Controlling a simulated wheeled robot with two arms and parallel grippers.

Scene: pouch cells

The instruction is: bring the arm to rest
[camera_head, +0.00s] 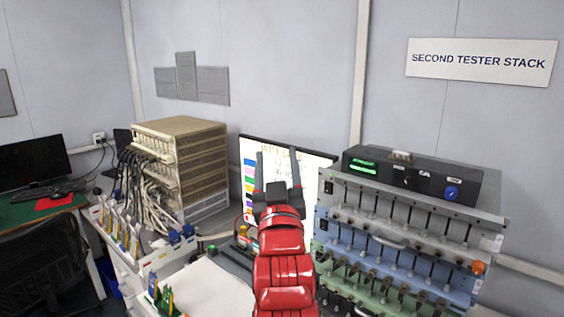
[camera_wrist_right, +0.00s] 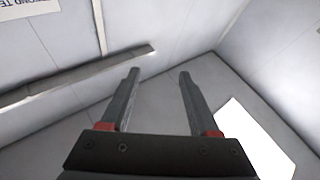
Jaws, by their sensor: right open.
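My right gripper (camera_head: 277,168) stands raised in the middle of the head view, at the end of my red arm. Its two dark fingers point up and are apart, with nothing between them. In the right wrist view the gripper (camera_wrist_right: 160,85) is also open and empty, with wall and ceiling surfaces behind it. The arm hides part of a white board with coloured marks (camera_head: 249,170) behind it. My left gripper is not in view.
A tester stack (camera_head: 405,235) with a black box (camera_head: 415,180) on top stands close right of the arm. A beige cabled stack (camera_head: 195,160) stands left on a white bench (camera_head: 205,285). A desk with a monitor (camera_head: 32,160) and a chair (camera_head: 45,265) are far left.

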